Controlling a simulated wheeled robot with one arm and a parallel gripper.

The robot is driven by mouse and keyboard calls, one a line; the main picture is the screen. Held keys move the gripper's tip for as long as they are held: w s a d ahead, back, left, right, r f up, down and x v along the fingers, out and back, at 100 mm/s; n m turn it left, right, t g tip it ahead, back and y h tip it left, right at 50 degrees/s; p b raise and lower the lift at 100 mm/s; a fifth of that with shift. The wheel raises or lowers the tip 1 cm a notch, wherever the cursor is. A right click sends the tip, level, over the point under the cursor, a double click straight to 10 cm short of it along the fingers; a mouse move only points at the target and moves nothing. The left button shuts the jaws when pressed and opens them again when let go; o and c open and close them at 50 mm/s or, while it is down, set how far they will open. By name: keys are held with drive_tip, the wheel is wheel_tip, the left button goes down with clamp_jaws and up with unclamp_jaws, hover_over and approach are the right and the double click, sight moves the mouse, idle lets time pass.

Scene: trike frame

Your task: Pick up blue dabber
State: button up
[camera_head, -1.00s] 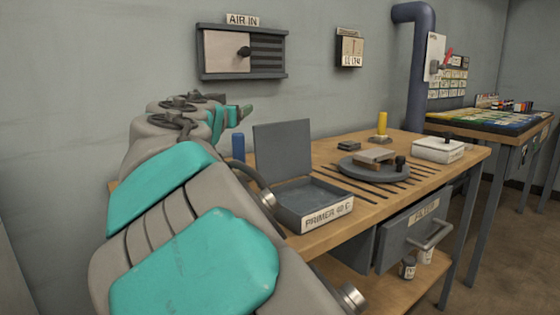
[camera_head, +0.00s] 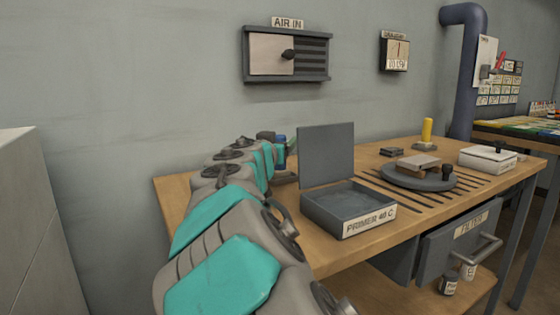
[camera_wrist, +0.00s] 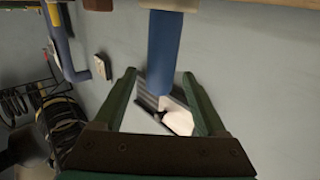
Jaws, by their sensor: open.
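The blue dabber (camera_head: 281,140) stands at the back left of the workbench, partly hidden by my arm in the head view. In the wrist view the blue dabber (camera_wrist: 164,48) shows as a blue cylinder coming down from the top edge, with a pale part at its upper end. My gripper (camera_wrist: 159,76) is open, its two green fingers on either side of the dabber's blue end in that picture. I see a gap on both sides, and cannot tell how deep the dabber is between them. In the head view the gripper is largely hidden by the arm.
An open primer box (camera_head: 350,207) with a raised lid stands right of my arm on the workbench (camera_head: 297,236). Further right are a round turntable (camera_head: 412,178), a yellow dabber (camera_head: 427,130) and a white box (camera_head: 488,158). The wall is close behind.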

drive_tip(key=w, duration=0.4)
drive_tip(key=shift+d+f, duration=0.1)
drive_tip(key=shift+d, duration=0.3)
clamp_jaws()
idle(0.5)
